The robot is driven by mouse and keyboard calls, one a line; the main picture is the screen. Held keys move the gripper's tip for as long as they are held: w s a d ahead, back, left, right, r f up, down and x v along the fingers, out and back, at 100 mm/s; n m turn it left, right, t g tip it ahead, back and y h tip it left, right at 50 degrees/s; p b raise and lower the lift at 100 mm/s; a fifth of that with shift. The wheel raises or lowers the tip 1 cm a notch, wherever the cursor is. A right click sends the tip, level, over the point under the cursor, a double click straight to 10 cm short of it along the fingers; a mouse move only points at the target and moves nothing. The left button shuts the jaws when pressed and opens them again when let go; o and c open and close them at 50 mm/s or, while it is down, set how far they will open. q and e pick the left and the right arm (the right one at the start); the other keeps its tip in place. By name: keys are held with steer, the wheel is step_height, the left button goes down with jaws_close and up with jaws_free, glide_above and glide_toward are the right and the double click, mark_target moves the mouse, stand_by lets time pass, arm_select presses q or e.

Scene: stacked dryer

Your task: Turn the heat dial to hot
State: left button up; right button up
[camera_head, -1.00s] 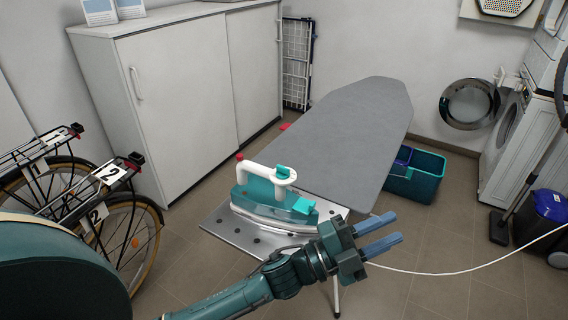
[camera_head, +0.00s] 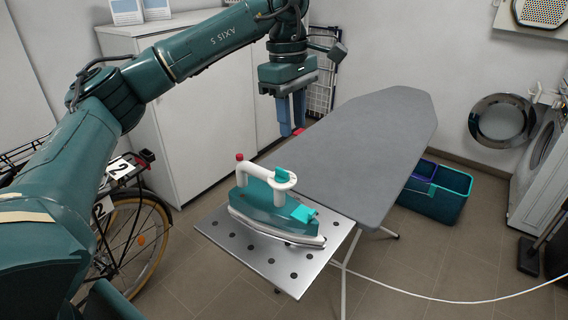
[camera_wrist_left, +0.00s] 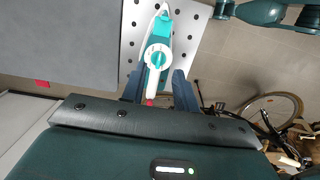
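A teal iron (camera_head: 265,215) with a white handle rests on the perforated metal plate (camera_head: 280,275) at the near end of the ironing board. The heat dial (camera_head: 284,179) is a white disc with a teal middle piece on top of the handle; it also shows in the left wrist view (camera_wrist_left: 158,57). Its markings are too small to read. My left gripper (camera_head: 291,131) points down above and behind the iron. In the left wrist view its fingers (camera_wrist_left: 158,82) stand apart with nothing held, the handle showing below between them. My right gripper is not in view.
The grey ironing board (camera_head: 365,145) extends behind the iron. A white cabinet (camera_head: 195,110) stands behind my left arm, and a bicycle (camera_head: 130,235) is at the left. A white cord (camera_head: 450,300) runs to the right.

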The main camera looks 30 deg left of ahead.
mark_target(278, 167)
arm_select(q)
steer(key=shift+y, duration=0.6)
steer(key=a+f, duration=0.1)
steer(key=f, duration=0.2)
steer(key=a+f, duration=0.1)
steer(key=f, duration=0.3)
steer(key=a+f, duration=0.1)
steer(key=f, duration=0.3)
steer(key=shift+s, duration=0.15)
jaws_close()
